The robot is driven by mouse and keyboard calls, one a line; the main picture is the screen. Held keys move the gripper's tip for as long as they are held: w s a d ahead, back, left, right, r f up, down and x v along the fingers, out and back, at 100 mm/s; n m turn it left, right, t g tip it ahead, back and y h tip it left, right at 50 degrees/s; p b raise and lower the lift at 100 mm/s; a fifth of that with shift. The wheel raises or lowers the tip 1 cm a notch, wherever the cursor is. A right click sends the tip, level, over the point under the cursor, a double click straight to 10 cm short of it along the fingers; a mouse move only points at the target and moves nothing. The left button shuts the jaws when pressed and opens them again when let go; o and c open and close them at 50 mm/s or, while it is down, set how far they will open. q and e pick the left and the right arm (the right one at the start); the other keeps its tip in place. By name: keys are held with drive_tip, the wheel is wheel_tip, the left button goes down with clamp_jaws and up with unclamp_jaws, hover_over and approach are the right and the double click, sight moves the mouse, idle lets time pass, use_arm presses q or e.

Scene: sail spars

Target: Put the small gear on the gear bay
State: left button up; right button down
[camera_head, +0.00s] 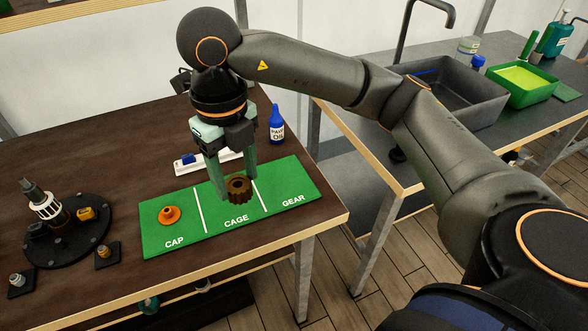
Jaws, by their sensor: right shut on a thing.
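A green mat (167,241) lies on the dark table, with white lines splitting it into bays labelled CAP, CAGE and GEAR. The gear bay (290,185) at its right end is bare. A small brown toothed gear (239,189) is at my right gripper's fingertips, in front of the CAGE bay. My right gripper (233,184) points down and is shut on the gear. I cannot tell whether the gear touches the mat. An orange cap (169,214) sits in the CAP bay. My left gripper is not in view.
A blue oil bottle (276,124) stands behind the mat, and a white tray (205,160) lies behind the fingers. A round black base with a spindle (48,205) and small parts is at the left. A grey sink (450,96) is on the right counter.

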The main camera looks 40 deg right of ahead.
drive_tip(key=w+d+f, duration=0.1)
drive_tip(key=d+f, duration=0.1)
drive_tip(key=d, duration=0.2)
drive_tip(key=w+d+f, duration=0.2)
drive_tip(key=d+f, duration=0.1)
drive_tip(key=d, duration=0.1)
drive_tip(key=w+d+f, duration=0.2)
drive_tip(key=d+f, duration=0.1)
drive_tip(key=d, duration=0.1)
drive_tip(key=shift+d+f+p, duration=0.2)
drive_tip(key=shift+f+p, duration=0.05)
drive_tip(key=shift+p, duration=0.1)
drive_tip(key=shift+d+f, duration=0.15)
drive_tip(key=shift+f, duration=0.05)
drive_tip(key=f, duration=0.1)
drive_tip(key=f+p, duration=0.1)
drive_tip(key=f, duration=0.1)
drive_tip(key=shift+w+d, duration=0.15)
drive_tip(key=shift+d, duration=0.2)
drive_tip(key=shift+f, duration=0.4)
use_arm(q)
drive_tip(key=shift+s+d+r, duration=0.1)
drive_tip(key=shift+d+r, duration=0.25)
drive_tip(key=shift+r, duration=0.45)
use_arm(e)
drive_tip(key=shift+f, duration=0.1)
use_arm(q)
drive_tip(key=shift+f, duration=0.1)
use_arm(e)
drive_tip(key=shift+f, duration=0.1)
